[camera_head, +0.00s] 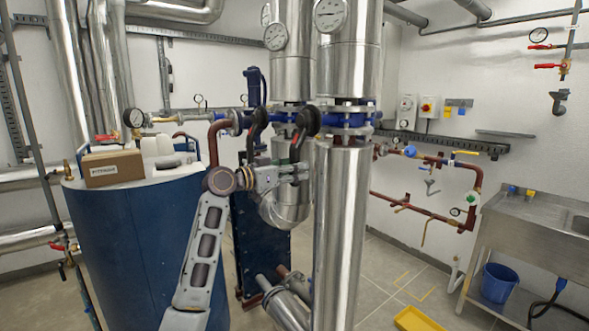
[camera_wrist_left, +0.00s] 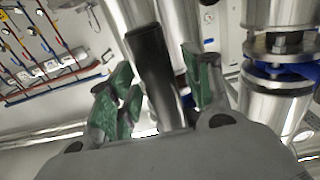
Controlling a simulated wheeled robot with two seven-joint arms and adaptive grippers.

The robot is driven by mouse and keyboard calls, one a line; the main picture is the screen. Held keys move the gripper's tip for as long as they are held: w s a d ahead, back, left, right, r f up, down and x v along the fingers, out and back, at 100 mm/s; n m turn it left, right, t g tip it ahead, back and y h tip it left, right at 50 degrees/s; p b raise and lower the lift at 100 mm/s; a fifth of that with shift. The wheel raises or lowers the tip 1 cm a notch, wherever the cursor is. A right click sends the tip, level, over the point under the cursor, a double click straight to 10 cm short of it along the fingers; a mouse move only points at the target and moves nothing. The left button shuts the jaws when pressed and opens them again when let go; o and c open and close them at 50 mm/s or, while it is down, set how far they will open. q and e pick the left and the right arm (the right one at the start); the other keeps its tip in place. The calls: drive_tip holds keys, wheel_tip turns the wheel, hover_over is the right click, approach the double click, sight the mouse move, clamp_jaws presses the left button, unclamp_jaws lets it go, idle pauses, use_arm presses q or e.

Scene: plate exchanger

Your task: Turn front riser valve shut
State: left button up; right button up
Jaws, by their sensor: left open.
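The front riser valve (camera_head: 352,121) is a blue body between steel flanges on the front silver riser. Its dark lever (camera_head: 308,121) points out to the left of the riser. My left gripper (camera_head: 298,165) is open just below and beside this lever, left of the riser. In the left wrist view, a dark lever (camera_wrist_left: 153,70) lies between the green-padded fingers of my left gripper (camera_wrist_left: 162,85). I cannot tell whether the pads touch it. The blue valve body and flanges (camera_wrist_left: 272,72) show at right there. My right gripper is not in view.
A second valve with a dark lever (camera_head: 259,118) is just left, on the rear riser. A blue tank (camera_head: 135,250) carrying a cardboard box (camera_head: 113,168) stands left of my arm. A steel sink (camera_head: 540,229) and yellow tray (camera_head: 418,320) are at right. Floor between is mostly clear.

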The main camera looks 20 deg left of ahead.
use_arm(q)
drive_tip(key=shift+w, duration=0.1)
clamp_jaws()
idle(0.4)
drive_tip(key=shift+d, duration=0.1)
